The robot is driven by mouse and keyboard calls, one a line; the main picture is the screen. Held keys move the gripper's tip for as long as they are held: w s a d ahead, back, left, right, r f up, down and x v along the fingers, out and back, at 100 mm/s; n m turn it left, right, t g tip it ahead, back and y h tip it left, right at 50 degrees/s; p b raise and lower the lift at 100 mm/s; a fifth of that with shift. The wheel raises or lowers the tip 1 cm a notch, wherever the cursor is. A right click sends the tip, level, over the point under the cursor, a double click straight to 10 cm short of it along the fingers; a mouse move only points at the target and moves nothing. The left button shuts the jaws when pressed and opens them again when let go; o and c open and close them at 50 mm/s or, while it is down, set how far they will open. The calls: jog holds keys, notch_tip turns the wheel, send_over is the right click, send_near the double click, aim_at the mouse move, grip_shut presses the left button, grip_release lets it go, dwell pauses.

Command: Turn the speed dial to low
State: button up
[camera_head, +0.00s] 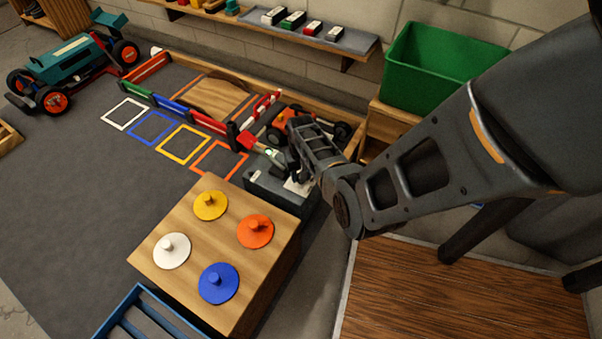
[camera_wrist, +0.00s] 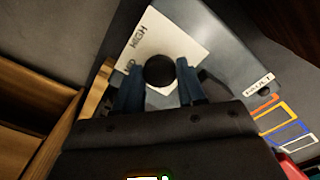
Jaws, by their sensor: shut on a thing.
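The speed dial (camera_wrist: 158,70) is a round black knob on a white label card (camera_wrist: 185,38) on a grey box. The card reads "HIGH" near its upper left edge; another word lower down is partly hidden by a finger. My gripper (camera_wrist: 158,88) has a finger on each side of the dial and is shut on it. In the head view, the grey box (camera_head: 262,194) stands behind the wooden button block, and my gripper (camera_head: 296,172) comes down on it from the right. The dial itself is hidden there.
A wooden block (camera_head: 190,215) with yellow, orange, white and blue buttons stands in front of the box. An orange car (camera_head: 283,128) sits behind it near coloured gates. A green bin (camera_head: 440,62) is at the back right. The grey floor at left is open.

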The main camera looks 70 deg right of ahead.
jog(key=o, duration=1.1)
jog(key=shift+c, duration=0.2)
jog(key=shift+r, duration=0.1)
notch_tip(320, 180, up, 8)
jog(key=p, duration=0.4)
jog(key=shift+f, duration=0.2)
